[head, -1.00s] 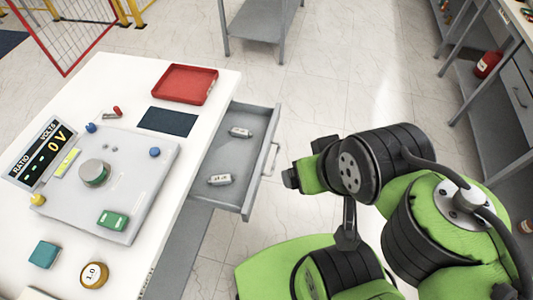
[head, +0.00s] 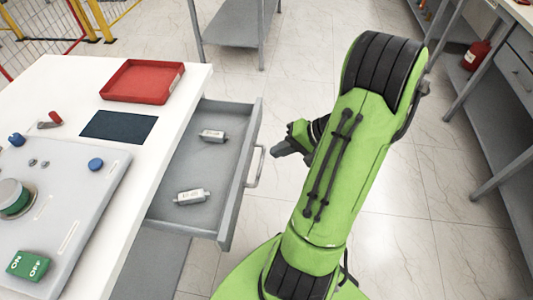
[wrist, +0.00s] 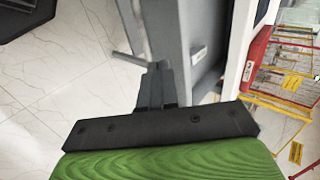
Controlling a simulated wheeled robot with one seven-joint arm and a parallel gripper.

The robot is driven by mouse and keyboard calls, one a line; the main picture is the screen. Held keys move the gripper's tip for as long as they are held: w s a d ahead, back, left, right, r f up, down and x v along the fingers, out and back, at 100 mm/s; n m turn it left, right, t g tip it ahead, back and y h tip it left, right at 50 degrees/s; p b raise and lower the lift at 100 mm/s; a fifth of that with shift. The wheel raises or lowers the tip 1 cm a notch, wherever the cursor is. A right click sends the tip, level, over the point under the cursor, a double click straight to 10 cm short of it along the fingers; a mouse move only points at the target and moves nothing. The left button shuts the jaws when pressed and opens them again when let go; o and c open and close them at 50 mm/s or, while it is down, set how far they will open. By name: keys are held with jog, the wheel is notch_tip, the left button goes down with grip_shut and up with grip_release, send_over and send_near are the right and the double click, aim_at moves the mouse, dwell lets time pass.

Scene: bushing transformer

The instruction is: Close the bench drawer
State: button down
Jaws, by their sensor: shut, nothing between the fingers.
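The bench drawer (head: 225,200) is a grey open drawer pulled out from the right side of the white bench (head: 120,215). Its front carries a bar handle (head: 256,166). Two small grey-white blocks lie inside: one (head: 213,135) toward the far end and one (head: 191,196) toward the near end. My gripper (head: 281,151) is shut and empty, just right of the handle with a small gap in the head view. In the wrist view, my gripper (wrist: 156,85) points toward grey drawer panels; whether it touches them I cannot tell.
On the bench are a red tray (head: 143,82), a dark blue mat (head: 119,126) and a grey control panel (head: 75,190). A grey table (head: 235,30) stands behind. Shelving (head: 490,130) stands at the right. Floor between is clear.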

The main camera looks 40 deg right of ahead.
aim_at(249, 163)
jog(key=b+x, duration=0.2)
jog(key=x, duration=0.6)
